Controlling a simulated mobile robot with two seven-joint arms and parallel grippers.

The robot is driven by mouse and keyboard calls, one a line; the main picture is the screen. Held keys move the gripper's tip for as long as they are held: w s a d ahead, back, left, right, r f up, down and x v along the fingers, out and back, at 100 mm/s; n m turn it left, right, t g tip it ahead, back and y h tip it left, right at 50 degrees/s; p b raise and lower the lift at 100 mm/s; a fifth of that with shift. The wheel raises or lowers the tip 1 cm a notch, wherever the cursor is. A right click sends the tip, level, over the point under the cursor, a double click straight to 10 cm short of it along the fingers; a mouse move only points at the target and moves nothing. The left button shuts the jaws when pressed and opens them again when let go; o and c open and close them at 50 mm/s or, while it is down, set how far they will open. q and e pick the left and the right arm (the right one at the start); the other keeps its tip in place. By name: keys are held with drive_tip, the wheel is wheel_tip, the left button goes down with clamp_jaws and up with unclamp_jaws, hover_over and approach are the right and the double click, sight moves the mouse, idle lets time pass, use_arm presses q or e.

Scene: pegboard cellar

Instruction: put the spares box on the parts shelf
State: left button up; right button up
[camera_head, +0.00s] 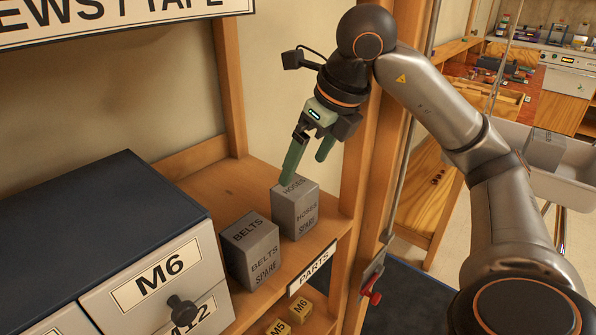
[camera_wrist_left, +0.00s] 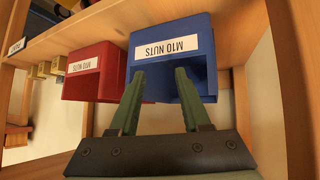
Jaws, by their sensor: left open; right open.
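A grey box marked HOSES SPARE (camera_head: 296,213) stands upright on the wooden parts shelf (camera_head: 205,181), which bears a PARTS label. A second grey box marked BELTS SPARE (camera_head: 252,252) stands to its left. My right gripper (camera_head: 305,170) is open and empty just above the HOSES box. One fingertip overlaps its top edge; I cannot tell whether it touches. Another grey box (camera_head: 545,150) sits in a white tub at the right, its lettering too small to read. My left gripper (camera_wrist_left: 160,73) is open, its fingers in front of a blue M10 NUTS bin (camera_wrist_left: 203,46).
A drawer cabinet (camera_head: 110,220) marked M6 and M12 fills the shelf's left. A wooden post (camera_head: 370,150) stands right of the boxes. The white tub (camera_head: 510,136) is beyond my right arm. A red bin (camera_wrist_left: 92,85) hangs beside the blue one.

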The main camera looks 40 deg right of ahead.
drive_tip(key=p+v, duration=0.1)
drive_tip(key=v, duration=0.3)
drive_tip(key=shift+r, duration=0.25)
